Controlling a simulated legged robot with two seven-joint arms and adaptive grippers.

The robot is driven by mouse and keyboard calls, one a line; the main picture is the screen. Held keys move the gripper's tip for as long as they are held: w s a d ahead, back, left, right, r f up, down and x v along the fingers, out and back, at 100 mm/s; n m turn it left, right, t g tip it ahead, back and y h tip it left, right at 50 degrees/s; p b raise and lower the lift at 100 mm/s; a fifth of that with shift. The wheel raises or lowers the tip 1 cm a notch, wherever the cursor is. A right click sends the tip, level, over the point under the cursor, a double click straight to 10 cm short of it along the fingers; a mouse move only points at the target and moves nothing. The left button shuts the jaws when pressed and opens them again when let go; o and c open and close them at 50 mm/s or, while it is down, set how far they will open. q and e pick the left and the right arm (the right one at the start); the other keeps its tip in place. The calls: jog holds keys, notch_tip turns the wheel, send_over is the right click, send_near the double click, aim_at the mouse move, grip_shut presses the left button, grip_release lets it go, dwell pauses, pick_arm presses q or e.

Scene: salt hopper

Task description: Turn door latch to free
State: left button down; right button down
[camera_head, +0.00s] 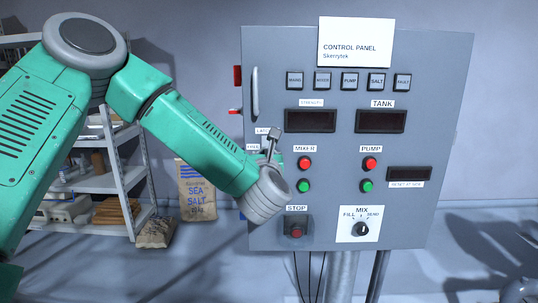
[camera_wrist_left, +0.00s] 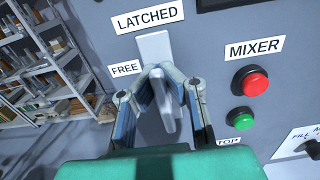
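The door latch is a grey handle (camera_wrist_left: 168,105) on a pale plate (camera_wrist_left: 154,47) in the left wrist view, between the labels LATCHED (camera_wrist_left: 147,19) and FREE (camera_wrist_left: 124,68). The handle points down and slightly right in that view. My left gripper (camera_wrist_left: 168,78) has one finger on each side of the handle, and its fingertips close in on it near the plate. In the head view my left gripper (camera_head: 269,145) is at the left edge of the control panel (camera_head: 435,75) and hides most of the latch. My right gripper is not clearly seen.
The panel carries MIXER buttons (camera_head: 304,163), PUMP buttons (camera_head: 370,163), a STOP button (camera_head: 296,231) and a MIX knob (camera_head: 360,229). A vertical door handle (camera_head: 255,92) is above the latch. Shelves (camera_head: 110,180) and a sea salt bag (camera_head: 197,192) stand at left. A grey shape (camera_head: 520,291) shows at lower right.

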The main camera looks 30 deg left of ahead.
pick_arm(q)
jog(key=shift+d+f, duration=0.2)
jog(key=shift+f, duration=0.1)
jog(key=shift+s+a+f+m, duration=0.1)
jog(key=shift+a+m, duration=0.15)
jog(key=shift+m, duration=0.05)
jog(key=shift+d+f+m+b, duration=0.1)
jog(key=shift+d+m+b, duration=0.2)
jog(key=shift+m+b, duration=0.45)
jog(key=m, duration=0.4)
jog(key=d+f+m+b, duration=0.1)
jog(key=m, duration=0.4)
jog(key=d+m+b, duration=0.1)
jog(key=m, duration=0.4)
jog(key=shift+w+f+m, duration=0.25)
jog(key=shift+w, duration=0.1)
jog(key=c, duration=2.3)
grip_release()
jog(key=o, duration=0.7)
jog(key=shift+w+f, duration=0.1)
jog(key=shift+w, duration=0.1)
jog(key=v, duration=1.1)
jog(key=shift+s, duration=0.25)
